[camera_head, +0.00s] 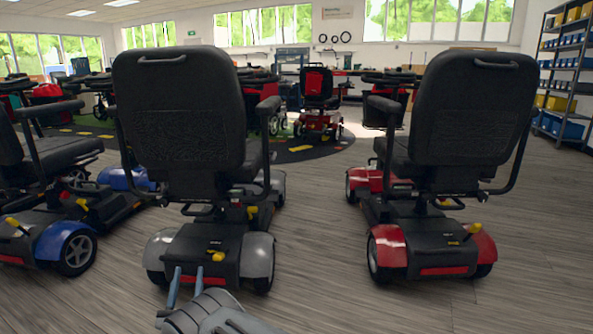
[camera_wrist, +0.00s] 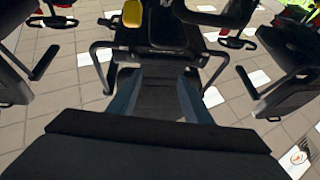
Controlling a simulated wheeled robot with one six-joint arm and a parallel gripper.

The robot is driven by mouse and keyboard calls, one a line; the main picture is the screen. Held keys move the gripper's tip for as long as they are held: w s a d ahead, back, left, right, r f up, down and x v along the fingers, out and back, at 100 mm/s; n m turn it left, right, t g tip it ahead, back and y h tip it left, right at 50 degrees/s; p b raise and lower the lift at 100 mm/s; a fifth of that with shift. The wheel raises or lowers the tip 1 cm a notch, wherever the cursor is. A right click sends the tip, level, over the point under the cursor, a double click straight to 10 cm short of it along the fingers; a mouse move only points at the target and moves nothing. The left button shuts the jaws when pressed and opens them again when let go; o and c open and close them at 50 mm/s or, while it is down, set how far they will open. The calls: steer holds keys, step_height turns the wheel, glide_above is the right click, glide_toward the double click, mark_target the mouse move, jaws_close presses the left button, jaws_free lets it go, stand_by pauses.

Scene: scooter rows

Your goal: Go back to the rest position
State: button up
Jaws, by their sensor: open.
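My gripper (camera_head: 189,271) is at the bottom of the head view, low behind the silver-fendered scooter (camera_head: 258,256). Its two blue-grey fingers are apart, with nothing seen between them. In the head view they overlap the scooter's dark rear cover, left of a yellow lever (camera_head: 218,257). I cannot tell whether they touch it. In the wrist view my gripper (camera_wrist: 158,88) also shows with its fingers spread, below a dark scooter part and a yellow knob (camera_wrist: 132,13).
A red scooter (camera_head: 388,246) stands to the right and a blue one (camera_head: 66,243) to the left. Bare floor (camera_head: 318,255) runs between the silver and red scooters. Another red scooter (camera_head: 318,122) stands farther back. Shelves (camera_head: 567,70) line the right wall.

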steer(key=w+a+r+n+g+y+p, duration=0.1)
steer(key=w+a+r+n+g+y, duration=0.15)
steer(key=r+g, duration=0.45)
steer(key=w+a+r+n+g+y, duration=0.1)
steer(key=w+a+r+g+y, duration=0.2)
steer(key=r, duration=0.8)
steer(key=s+d+r+n+g, duration=0.1)
steer(key=s+d+r+g, duration=0.25)
steer(key=s, duration=0.35)
steer(key=s+d+r+g+h+p, duration=0.1)
steer(key=s+d+r+g, duration=0.15)
steer(key=s+d, duration=0.35)
steer(key=s+d+r+n+g, duration=0.1)
steer(key=s+d+r+g, duration=0.15)
steer(key=s, duration=0.55)
steer(key=s+d+r+g+h+p, duration=0.1)
steer(key=s+d+g+h, duration=0.4)
steer(key=s+d, duration=2.1)
steer(key=d+r+m+p, duration=0.2)
steer(key=d+r+p, duration=0.4)
steer(key=r+p, duration=0.3)
steer(key=d+r+m+p, duration=0.2)
steer(key=d+r+p, duration=0.5)
steer(key=p, duration=0.9)
steer(key=d+r+m+h+p, duration=0.1)
steer(key=d+r+p, duration=0.5)
steer(key=r+p, duration=0.7)
steer(key=shift+s+d+m, duration=0.25)
steer(key=shift+m, duration=0.4)
